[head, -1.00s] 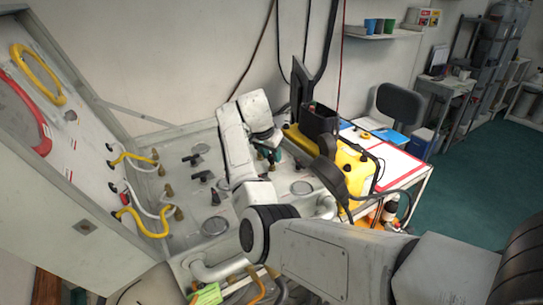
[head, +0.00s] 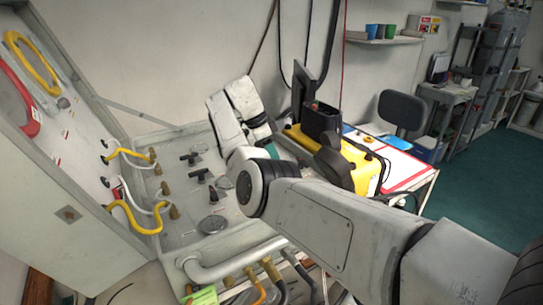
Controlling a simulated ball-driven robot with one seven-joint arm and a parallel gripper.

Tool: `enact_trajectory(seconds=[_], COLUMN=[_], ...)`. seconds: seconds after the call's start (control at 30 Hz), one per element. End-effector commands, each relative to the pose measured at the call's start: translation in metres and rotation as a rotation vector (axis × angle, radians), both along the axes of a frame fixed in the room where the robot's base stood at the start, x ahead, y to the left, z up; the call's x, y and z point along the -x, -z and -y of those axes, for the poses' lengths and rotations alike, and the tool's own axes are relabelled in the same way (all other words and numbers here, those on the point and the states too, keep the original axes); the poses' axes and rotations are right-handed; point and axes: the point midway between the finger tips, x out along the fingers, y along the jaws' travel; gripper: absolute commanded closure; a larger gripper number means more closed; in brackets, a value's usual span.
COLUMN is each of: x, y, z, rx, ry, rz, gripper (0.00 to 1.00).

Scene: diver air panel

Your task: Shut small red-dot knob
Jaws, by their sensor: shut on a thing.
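The grey air panel (head: 178,212) lies at the left of the head view, below the wall. It carries black T-handled knobs (head: 198,175), another black T-handle (head: 190,158) behind, and a small dark upright knob (head: 213,195) nearer the front. I cannot make out a red dot on any of them, so I cannot tell which is the small red-dot knob. My arm reaches across the panel's right half and hides that part. My gripper is hidden behind my arm, and its fingers and whatever is between them do not show.
Yellow hoses (head: 150,229) and brass fittings (head: 174,212) stand along the panel's left side. A grey pipe (head: 235,262) runs along its front edge. A yellow case (head: 362,167) stands on the table to the right. Green floor (head: 475,185) is clear at the far right.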

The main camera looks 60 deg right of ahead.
Motion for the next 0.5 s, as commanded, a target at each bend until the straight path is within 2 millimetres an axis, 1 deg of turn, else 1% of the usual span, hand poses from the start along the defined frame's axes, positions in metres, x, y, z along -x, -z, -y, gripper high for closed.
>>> enact_trajectory(seconds=[0.2,0.5], x=[-0.0011,-0.0011], y=[-0.0006,-0.0012], z=[0.0004,0.0004], rx=[0.002,0.002], ry=[0.056,0.073], rz=[0.002,0.003], gripper=[0.95,0.95])
